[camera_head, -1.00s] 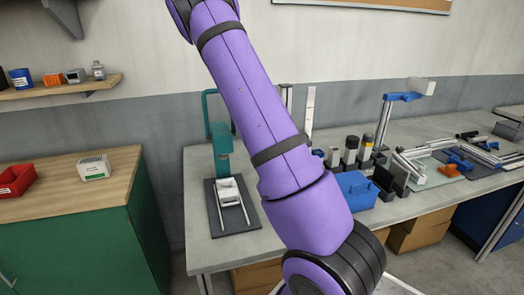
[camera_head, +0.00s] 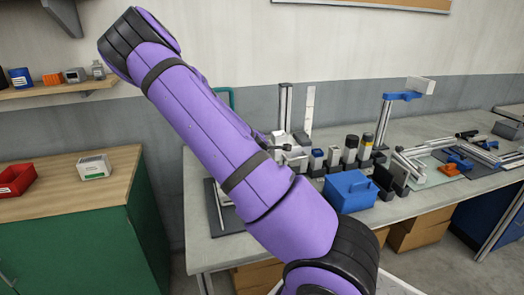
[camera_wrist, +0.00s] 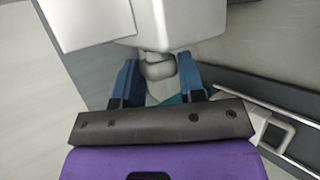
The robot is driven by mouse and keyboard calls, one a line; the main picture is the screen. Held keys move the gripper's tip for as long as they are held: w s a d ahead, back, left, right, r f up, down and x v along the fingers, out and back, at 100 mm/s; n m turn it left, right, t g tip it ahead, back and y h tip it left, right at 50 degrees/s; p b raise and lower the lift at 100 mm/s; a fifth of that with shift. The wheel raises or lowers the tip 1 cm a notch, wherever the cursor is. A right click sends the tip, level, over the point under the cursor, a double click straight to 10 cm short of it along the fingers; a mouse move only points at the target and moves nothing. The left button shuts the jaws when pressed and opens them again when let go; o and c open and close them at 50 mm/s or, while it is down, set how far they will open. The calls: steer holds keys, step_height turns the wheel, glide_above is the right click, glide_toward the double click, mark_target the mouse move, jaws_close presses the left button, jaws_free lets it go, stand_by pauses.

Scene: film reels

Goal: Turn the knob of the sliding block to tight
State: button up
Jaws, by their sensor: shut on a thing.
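In the wrist view, my gripper (camera_wrist: 158,66) has its two blue fingers on either side of a rounded grey knob (camera_wrist: 159,70) and is shut on it. The knob sits under a white block (camera_wrist: 178,22), which fills the top of the view and seems to be the sliding block. Any tight or loose marking is not visible. In the head view, my purple arm hides my gripper. A metal upright (camera_head: 285,105) stands on the bench behind the arm, with pale parts low on it; I cannot tell which part is the block.
A blue box (camera_head: 350,191) and several dark-topped containers stand on the grey bench (camera_head: 420,222) right of the arm. A stand with a blue arm (camera_head: 403,97) is farther right. A green cabinet (camera_head: 75,232) with a wooden top is at left.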

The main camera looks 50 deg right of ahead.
steer(key=shift+f+m+t+h, duration=0.25)
steer(key=shift+m+t+h, duration=0.85)
steer(key=shift+h, duration=0.75)
steer(key=shift+f+m+t+h, duration=0.2)
steer(key=shift+m+t+h, duration=0.55)
steer(key=shift+t+h, duration=0.8)
steer(key=shift+f+m+t+h, duration=0.25)
steer(key=shift+m+t+h, duration=0.7)
steer(key=shift+h, duration=1.15)
steer(key=o, duration=0.9)
steer(key=shift+r, duration=0.1)
